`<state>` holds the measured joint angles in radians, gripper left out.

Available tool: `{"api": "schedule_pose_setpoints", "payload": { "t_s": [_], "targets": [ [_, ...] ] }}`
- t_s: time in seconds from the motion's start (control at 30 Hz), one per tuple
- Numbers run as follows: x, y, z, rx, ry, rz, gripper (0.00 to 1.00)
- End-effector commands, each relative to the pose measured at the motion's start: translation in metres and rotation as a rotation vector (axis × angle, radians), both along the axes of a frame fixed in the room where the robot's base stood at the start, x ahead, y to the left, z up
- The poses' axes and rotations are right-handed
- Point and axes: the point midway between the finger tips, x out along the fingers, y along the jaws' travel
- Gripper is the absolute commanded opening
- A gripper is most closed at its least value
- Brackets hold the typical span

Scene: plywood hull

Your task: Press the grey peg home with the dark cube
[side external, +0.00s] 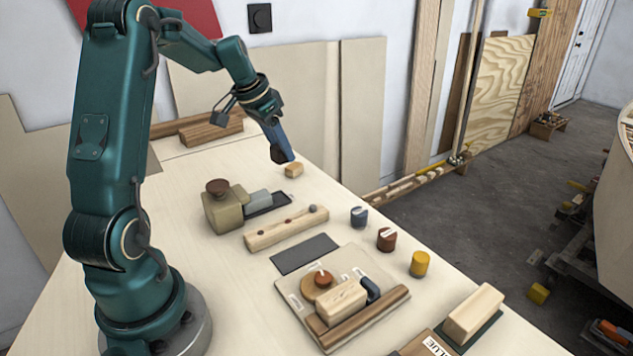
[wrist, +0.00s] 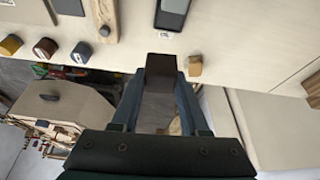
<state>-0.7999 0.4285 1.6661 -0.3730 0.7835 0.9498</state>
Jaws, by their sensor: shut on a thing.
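My gripper (side external: 281,152) is above the far end of the bench in the side view, shut on the dark cube (wrist: 160,67). In the wrist view the brown-black cube sits between the fingertips. A pale wooden bar (side external: 285,230) lies on the bench nearer the camera, with several small pegs along its top. The grey peg (side external: 313,208) is at the bar's right end and stands a little proud. It also shows near the bar's end in the wrist view (wrist: 104,31). The gripper and cube are well apart from the bar.
A small wooden block (side external: 294,170) lies just below my gripper. Blue (side external: 358,217), red-brown (side external: 386,239) and yellow (side external: 419,263) cylinders line the right bench edge. A tan block with a brown knob (side external: 222,208) stands left of the bar; a dark grey mat (side external: 304,254) lies in front.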

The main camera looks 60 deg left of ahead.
Motion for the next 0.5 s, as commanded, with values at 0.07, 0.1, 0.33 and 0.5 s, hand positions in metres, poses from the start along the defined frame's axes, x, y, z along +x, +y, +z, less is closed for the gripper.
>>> {"api": "schedule_pose_setpoints", "payload": {
  "t_s": [0.07,0.1,0.33,0.5],
  "targets": [
    [0.003,-0.017,-0.004,-0.002,0.003,0.017,0.0],
    [0.005,-0.026,-0.006,-0.002,0.003,0.022,0.0],
    [0.013,-0.08,-0.009,0.004,0.003,-0.034,0.0],
    [0.015,-0.096,-0.01,0.006,0.001,-0.079,0.0]
  ]
}}
